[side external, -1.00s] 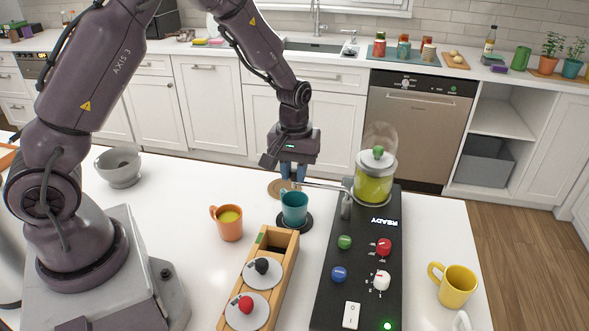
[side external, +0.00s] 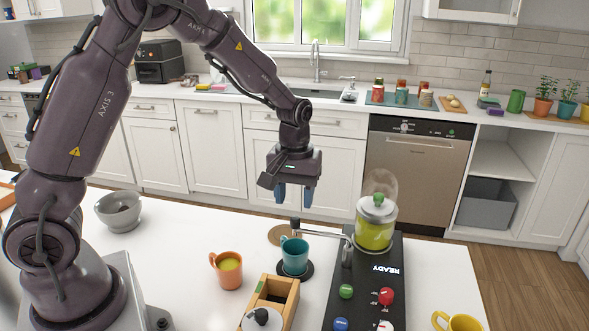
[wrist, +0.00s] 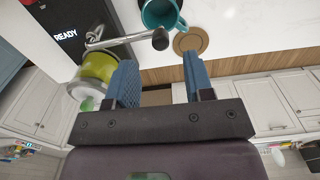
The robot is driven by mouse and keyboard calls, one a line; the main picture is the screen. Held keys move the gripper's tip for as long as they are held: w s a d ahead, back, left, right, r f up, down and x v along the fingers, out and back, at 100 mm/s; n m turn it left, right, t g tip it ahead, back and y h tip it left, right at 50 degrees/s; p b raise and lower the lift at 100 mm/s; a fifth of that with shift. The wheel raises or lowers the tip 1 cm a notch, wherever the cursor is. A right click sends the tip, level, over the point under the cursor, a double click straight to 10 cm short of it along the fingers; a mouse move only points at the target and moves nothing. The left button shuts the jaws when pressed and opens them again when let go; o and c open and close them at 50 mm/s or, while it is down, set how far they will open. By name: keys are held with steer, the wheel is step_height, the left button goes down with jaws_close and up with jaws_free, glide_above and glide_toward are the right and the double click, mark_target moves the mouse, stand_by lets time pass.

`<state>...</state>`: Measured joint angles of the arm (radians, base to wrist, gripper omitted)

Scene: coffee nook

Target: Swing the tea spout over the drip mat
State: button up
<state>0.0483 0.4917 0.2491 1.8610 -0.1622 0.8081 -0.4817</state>
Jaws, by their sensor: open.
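The metal tea spout (side external: 327,236) extends left from its post beside the glass tea tank (side external: 375,220). Its dark knobbed end is near the teal mug (side external: 294,258), which stands on a dark round mat (side external: 307,272). A brown round mat (side external: 277,235) lies behind the mug. I cannot tell which mat is the drip mat, or exactly what lies under the spout end. The spout (wrist: 125,41) and its black knob show in the wrist view. My gripper (side external: 294,208) is open and empty, above and apart from the knob; its spread fingers show in the wrist view (wrist: 159,66).
The black READY panel (side external: 384,285) carries several knobs. An orange mug (side external: 228,272), a wooden box (side external: 270,292) and a grey bowl (side external: 120,210) stand to the left. A yellow mug (side external: 458,324) is at the right. Counter around the orange mug is clear.

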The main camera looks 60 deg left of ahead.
step_height(320, 180, up, 7)
steer(key=shift+r, duration=0.15)
stand_by(0.4)
